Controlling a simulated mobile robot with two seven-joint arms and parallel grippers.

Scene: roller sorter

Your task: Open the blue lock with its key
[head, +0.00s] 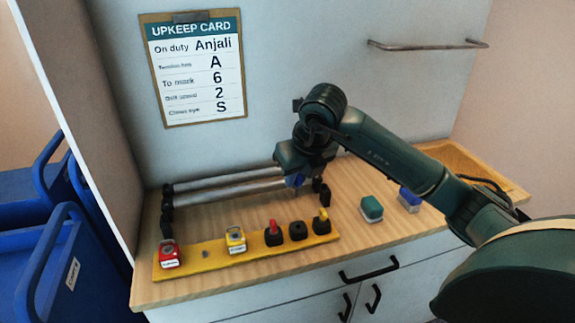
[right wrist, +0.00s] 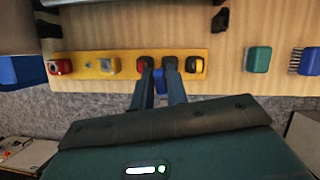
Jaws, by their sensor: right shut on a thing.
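My right gripper (head: 297,183) is shut on a small blue thing, likely the blue key (right wrist: 161,80), and holds it above the far side of the yellow board (head: 190,262). Its fingers mostly hide the key in the right wrist view. On the board, an empty black holder (head: 298,231) stands between a holder with a red key (head: 273,229) and one with a yellow key (head: 322,217). A red lock (head: 168,254) and a yellow lock (head: 236,240) stand to the left, with a grey spot on bare board between them. I see no blue lock. My left gripper is not in view.
Metal rollers (head: 230,186) on black brackets lie behind the board. A green-topped block (head: 371,209) and a blue brush (head: 409,200) stand to its right. A wooden tray (head: 459,157) is at the far right. An upkeep card (head: 197,70) hangs on the wall.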

